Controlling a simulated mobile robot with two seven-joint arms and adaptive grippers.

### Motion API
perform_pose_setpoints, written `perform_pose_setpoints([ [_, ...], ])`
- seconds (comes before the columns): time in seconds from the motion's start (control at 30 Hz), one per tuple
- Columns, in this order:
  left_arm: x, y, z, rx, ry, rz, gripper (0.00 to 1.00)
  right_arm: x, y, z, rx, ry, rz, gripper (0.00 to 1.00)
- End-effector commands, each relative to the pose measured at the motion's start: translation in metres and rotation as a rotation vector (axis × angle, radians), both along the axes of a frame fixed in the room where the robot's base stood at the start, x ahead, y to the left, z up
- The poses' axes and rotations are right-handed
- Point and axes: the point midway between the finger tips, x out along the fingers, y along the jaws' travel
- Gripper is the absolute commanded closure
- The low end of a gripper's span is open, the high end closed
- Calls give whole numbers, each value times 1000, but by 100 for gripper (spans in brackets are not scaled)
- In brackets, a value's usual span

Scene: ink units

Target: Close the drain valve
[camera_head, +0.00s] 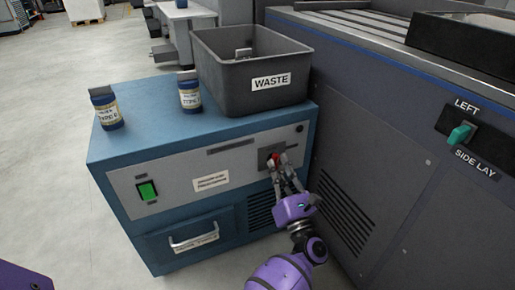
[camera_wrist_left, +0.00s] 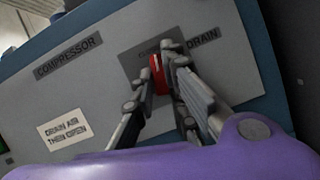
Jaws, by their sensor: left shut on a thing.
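The drain valve's red handle (camera_wrist_left: 157,74) sits on a dark plate (camera_wrist_left: 140,62) on the compressor's front panel. My left gripper (camera_wrist_left: 157,85) is shut on the red handle, with a finger on each side. In the head view the handle (camera_head: 275,157) shows as a small red spot between the fingers of my left gripper (camera_head: 277,165), at the panel's upper right. The handle's exact angle is partly hidden by the fingers. My right gripper is not in view.
The blue compressor cabinet (camera_head: 140,98) bears a grey WASTE bin (camera_head: 225,78) and two ink jars (camera_head: 105,108) (camera_head: 190,97). A green switch (camera_head: 147,190) and drawer handle (camera_head: 194,241) are at left. A dark machine (camera_head: 400,140) stands close on the right.

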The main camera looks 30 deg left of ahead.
Motion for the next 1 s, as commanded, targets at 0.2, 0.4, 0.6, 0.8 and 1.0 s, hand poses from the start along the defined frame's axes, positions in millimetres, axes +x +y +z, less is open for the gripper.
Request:
perform_pose_setpoints([
  [0.2, 2, -2, 0, -87, -102, 3, 100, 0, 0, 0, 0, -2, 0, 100],
  [0.4, 2, -2, -1, -131, -159, 3, 100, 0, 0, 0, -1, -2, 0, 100],
  [0.6, 2, -2, -1, -148, -181, 4, 100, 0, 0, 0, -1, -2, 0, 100],
  [0.8, 2, -2, -1, -151, -185, 4, 100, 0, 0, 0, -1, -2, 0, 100],
  [1.0, 2, -2, -1, -151, -185, 4, 86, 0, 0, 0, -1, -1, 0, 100],
])
